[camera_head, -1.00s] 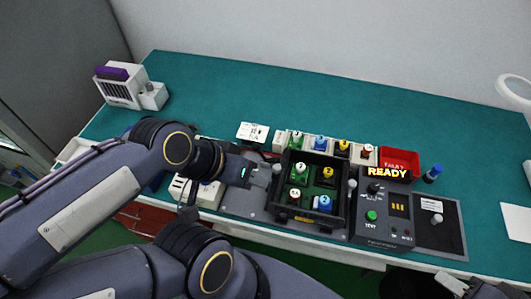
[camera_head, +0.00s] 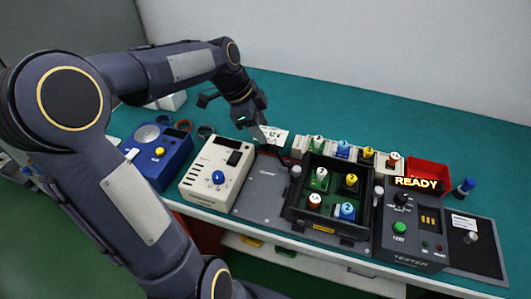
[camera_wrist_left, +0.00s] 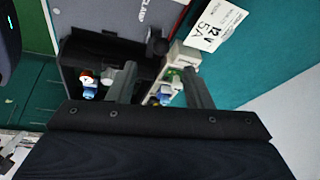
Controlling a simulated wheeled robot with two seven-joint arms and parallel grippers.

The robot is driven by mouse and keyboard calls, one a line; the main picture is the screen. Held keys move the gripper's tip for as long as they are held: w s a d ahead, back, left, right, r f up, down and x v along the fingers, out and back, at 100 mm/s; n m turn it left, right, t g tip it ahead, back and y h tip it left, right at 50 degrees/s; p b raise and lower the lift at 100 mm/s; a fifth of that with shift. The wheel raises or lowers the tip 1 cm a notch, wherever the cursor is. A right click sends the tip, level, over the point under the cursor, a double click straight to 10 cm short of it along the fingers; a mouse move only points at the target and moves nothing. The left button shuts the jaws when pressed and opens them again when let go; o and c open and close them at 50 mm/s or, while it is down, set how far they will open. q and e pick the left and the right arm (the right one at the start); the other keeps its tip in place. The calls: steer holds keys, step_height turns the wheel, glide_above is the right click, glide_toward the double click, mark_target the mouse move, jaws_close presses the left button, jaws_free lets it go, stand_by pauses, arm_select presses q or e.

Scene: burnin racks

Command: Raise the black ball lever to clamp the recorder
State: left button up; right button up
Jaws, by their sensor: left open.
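In the left wrist view, a dark round ball (camera_wrist_left: 157,46), which looks like the lever's ball, sits beside the CLAMP lettering on a grey plate (camera_wrist_left: 95,15). How far the lever is raised is hard to tell. The grey plate also shows in the head view (camera_head: 255,202), left of a black tray (camera_head: 325,226) holding several coloured-top pieces. My left gripper (camera_head: 259,132) is above the plate's back edge. In the wrist view its two fingers (camera_wrist_left: 157,66) are apart with nothing held; the ball shows beyond them. My right gripper is out of view. I cannot tell which unit is the recorder.
A cream box with a blue knob (camera_head: 212,187) and a blue box (camera_head: 157,157) stand left of the plate. A tester with a READY sign (camera_head: 408,226) stands right of the tray. A red bin (camera_head: 429,172) is behind it.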

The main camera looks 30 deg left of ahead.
mark_target(273, 146)
arm_select(q)
steer(key=x, duration=0.8)
steer(key=shift+a+p, duration=0.1)
steer(key=shift+p, duration=0.2)
jaws_close()
